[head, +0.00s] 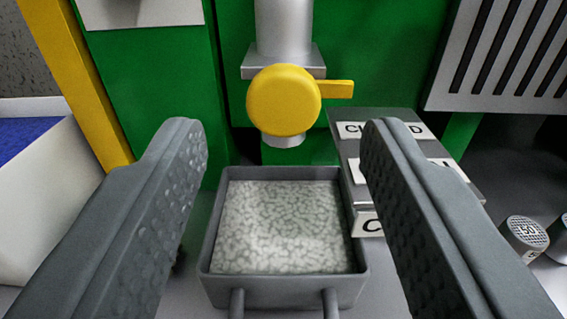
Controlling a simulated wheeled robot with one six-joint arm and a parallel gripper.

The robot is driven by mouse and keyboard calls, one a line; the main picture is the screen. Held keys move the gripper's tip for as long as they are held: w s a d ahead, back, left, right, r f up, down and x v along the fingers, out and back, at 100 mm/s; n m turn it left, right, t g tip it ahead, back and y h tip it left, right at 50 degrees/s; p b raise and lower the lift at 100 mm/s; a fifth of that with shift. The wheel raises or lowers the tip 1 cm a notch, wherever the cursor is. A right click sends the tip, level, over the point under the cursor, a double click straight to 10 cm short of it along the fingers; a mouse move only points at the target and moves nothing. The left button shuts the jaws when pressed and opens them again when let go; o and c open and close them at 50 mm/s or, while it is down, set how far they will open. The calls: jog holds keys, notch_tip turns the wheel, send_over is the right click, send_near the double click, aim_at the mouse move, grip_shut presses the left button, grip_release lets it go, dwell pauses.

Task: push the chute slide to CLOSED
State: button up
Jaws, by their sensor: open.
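A grey metal chute pipe (284,30) comes down in front of the green machine. A grey plate (283,62) crosses it, just above a round yellow knob (284,100) with a short yellow tab (337,90) pointing right. I cannot tell which part is the slide or whether it is shut. A label with "CL" and "D" showing (408,130) sits on a grey block to the right, partly hidden by my right finger. My gripper (284,135) is open, its fingers wide apart on either side of the knob in the picture, with nothing between them visibly touched.
A grey tray (285,290) of pale granules stands below the pipe. The grey block (345,150) beside it bears more partly hidden labels. A small weight marked 50 (526,236) is at right. A white bin (40,205) with blue contents is at left, near a yellow post (75,80).

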jog(key=s, duration=1.1)
jog(key=s+r, duration=1.7)
jog(key=r, duration=0.1)
jog(key=s+r, duration=0.3)
jog(key=s, duration=0.7)
jog(key=s+r, duration=0.4)
jog(key=s, duration=0.7)
jog(key=shift+s+g, duration=0.15)
jog(key=shift+g, duration=0.15)
